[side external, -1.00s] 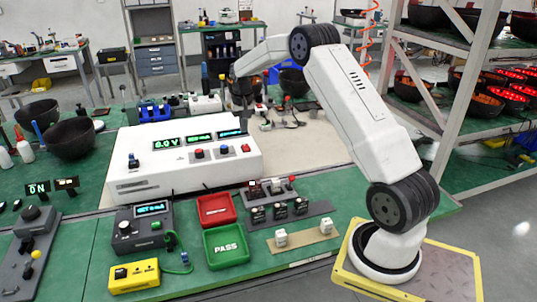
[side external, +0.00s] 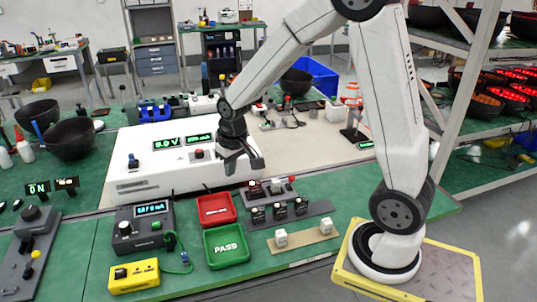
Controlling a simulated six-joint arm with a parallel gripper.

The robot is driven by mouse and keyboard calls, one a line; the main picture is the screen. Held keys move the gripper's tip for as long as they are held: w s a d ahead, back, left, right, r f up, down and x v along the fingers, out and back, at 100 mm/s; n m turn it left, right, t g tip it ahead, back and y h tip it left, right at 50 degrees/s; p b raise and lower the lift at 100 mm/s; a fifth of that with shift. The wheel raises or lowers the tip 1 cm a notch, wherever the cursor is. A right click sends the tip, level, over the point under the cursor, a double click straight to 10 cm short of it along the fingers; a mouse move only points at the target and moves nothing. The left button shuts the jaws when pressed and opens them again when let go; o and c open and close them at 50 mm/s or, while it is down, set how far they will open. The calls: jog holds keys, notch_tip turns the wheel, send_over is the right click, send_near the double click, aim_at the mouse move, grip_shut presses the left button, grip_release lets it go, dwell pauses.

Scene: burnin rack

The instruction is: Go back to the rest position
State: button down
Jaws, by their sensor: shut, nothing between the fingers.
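My gripper (side external: 243,165) shows in the side external view, pointing down in front of the right part of the white power supply box (side external: 160,183). It is dark, its fingers are shut, and nothing shows between them. It hangs above the rack with small dark modules (side external: 290,212) and the red tray (side external: 216,209), apart from both. My arm bends high at the elbow and reaches left from its base. The right display and knobs of the white box are partly hidden behind my gripper.
A green PASS tray (side external: 226,246) lies in front of the red tray. A beige strip with two white cubes (side external: 303,238) is at right. A yellow box (side external: 134,276) and a dark meter (side external: 145,229) stand at left. Metal shelving (side external: 475,85) rises at the right.

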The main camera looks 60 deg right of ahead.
jog(key=s+a+f+n, duration=0.1)
jog(key=s+a+n, duration=0.1)
jog(key=s+a, duration=0.5)
jog(key=s, duration=0.3)
jog(key=shift+s+f+n+t, duration=0.4)
